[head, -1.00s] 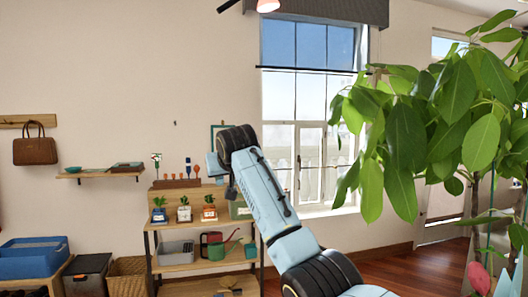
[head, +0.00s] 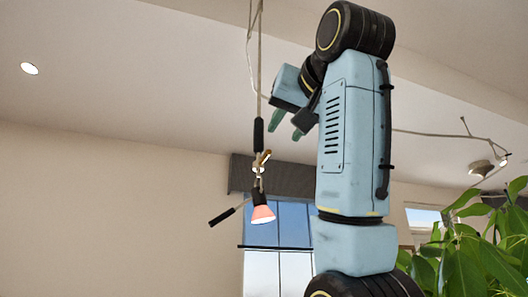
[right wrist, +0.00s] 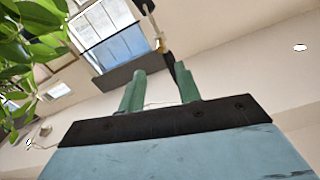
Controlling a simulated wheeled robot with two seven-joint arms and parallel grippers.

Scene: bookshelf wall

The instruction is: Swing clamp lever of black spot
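The black spot (head: 261,197) hangs from a thin rod and cable near the window, with a lit, pinkish-orange face pointing down. A small brass-coloured lever (head: 264,157) sits on its clamp above the lamp head. A black bar (head: 222,216) sticks out to the lower left. My right gripper (head: 285,126) is raised to the right of the hanging rod, its green fingers apart and empty. In the right wrist view the gripper (right wrist: 160,82) is open, and the brass-coloured piece (right wrist: 161,45) shows beyond the fingers. I cannot tell the distance between them. My left gripper is out of view.
A dark window blind (head: 285,175) and the window (head: 290,225) are behind the lamp. A leafy plant (head: 480,250) stands at the lower right. A ceiling cable (head: 450,136) with another lamp runs at the right. The air left of the lamp is clear.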

